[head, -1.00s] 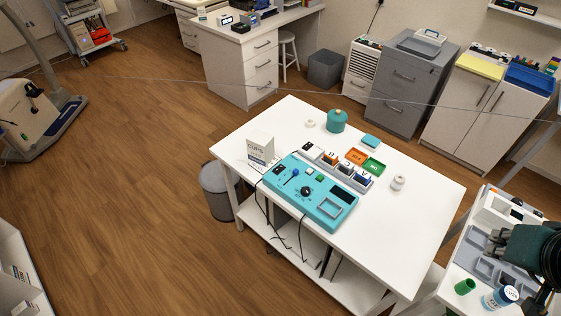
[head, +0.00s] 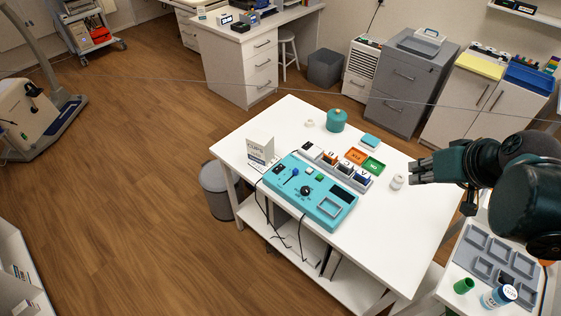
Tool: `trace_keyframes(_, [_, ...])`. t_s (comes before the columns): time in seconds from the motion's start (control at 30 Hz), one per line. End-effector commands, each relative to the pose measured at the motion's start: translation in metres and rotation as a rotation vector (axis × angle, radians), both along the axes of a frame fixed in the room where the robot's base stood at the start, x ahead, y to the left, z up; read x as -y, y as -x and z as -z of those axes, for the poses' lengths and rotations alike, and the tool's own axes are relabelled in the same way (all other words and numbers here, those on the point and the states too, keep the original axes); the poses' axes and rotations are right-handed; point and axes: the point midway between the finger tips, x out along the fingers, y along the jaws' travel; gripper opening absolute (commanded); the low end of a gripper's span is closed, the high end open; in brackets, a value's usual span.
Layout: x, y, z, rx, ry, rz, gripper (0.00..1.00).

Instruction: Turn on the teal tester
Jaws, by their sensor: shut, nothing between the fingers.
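The teal tester (head: 326,213) lies flat on the white table (head: 395,233). Its top carries a black knob (head: 306,191), a blue lever (head: 290,177), a small green button (head: 320,178), a white button (head: 308,171), a dark display (head: 337,191) and a grey square frame (head: 329,206). My gripper (head: 411,171) is shut and empty. It shows over the table's right side, to the right of the tester and apart from it. Small markings on the tester are too small to read.
A grey rack of blocks (head: 346,180) stands just behind the tester, with orange (head: 357,155) and green (head: 374,165) trays beyond. A white "CUPS" box (head: 260,152) stands left, and a white spool-like item (head: 397,182) near my gripper. The table's front right is clear.

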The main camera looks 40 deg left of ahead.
Motion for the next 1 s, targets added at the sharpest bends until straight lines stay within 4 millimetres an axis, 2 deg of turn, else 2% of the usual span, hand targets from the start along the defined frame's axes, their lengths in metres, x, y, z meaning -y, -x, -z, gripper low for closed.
trace_keyframes(0.03, [-0.014,-0.003,0.002,-0.002,-0.006,-0.028,0.0])
trace_keyframes(0.43, [-0.112,-0.012,0.025,0.001,-0.047,-0.249,0.0])
trace_keyframes(0.67, [-0.17,-0.01,0.043,0.007,-0.075,-0.376,0.0])
trace_keyframes(1.0, [-0.255,0.004,0.074,0.018,-0.123,-0.564,0.0])
